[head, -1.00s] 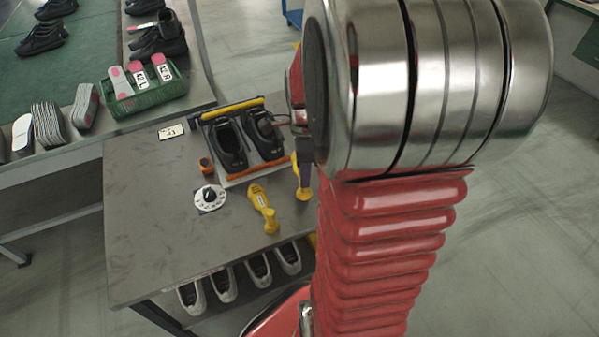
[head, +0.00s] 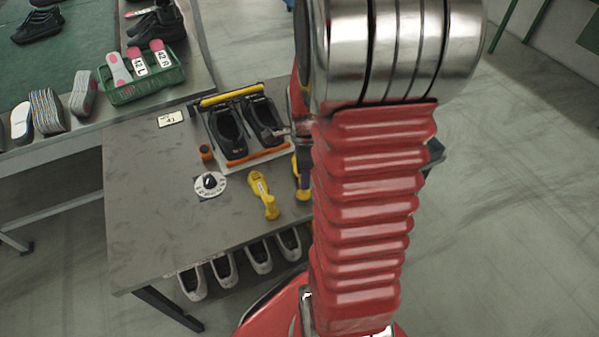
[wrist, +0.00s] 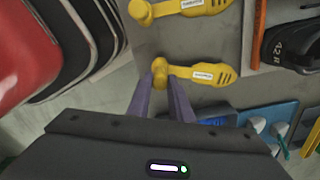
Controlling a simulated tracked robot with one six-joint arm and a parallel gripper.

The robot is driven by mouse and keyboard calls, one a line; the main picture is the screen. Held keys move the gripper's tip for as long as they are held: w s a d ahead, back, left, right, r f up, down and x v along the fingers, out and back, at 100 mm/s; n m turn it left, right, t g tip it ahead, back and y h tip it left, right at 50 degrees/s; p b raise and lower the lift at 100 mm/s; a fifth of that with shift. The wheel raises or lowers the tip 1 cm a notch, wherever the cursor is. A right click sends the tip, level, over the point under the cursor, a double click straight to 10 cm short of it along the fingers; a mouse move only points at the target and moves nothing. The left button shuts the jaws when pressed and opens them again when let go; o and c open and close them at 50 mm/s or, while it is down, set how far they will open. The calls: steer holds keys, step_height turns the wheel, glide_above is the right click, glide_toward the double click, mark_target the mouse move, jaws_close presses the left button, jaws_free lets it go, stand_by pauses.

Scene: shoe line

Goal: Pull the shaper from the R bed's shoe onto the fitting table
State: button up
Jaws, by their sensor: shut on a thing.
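My gripper (wrist: 170,95) is shut on the knob end of a yellow shaper (wrist: 203,74) in the wrist view. In the head view that shaper (head: 295,165) is mostly hidden behind my arm, near the table's right side. I cannot tell whether it touches the table. A second yellow shaper (head: 262,194) lies on the grey fitting table (head: 150,220); it also shows in the wrist view (wrist: 185,7). Two black shoes sit in the bed frame: a left one (head: 228,130) and a right one (head: 263,117). A shoe marked 42 R (wrist: 292,42) shows in the wrist view.
A round white dial (head: 210,185), an orange-topped knob (head: 206,152) and a card (head: 170,118) are on the table. A green crate of insoles (head: 150,80) stands on the bench behind. White shoes (head: 224,268) are below the table. A blue tray (wrist: 262,116) shows in the wrist view.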

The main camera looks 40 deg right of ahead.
steer(key=shift+f, duration=0.9)
steer(key=o, duration=1)
steer(key=shift+c, duration=0.2)
steer(key=shift+s, duration=0.1)
steer(key=shift+r, duration=0.1)
steer(key=shift+s+r, duration=0.1)
steer(key=shift+r, duration=4.3)
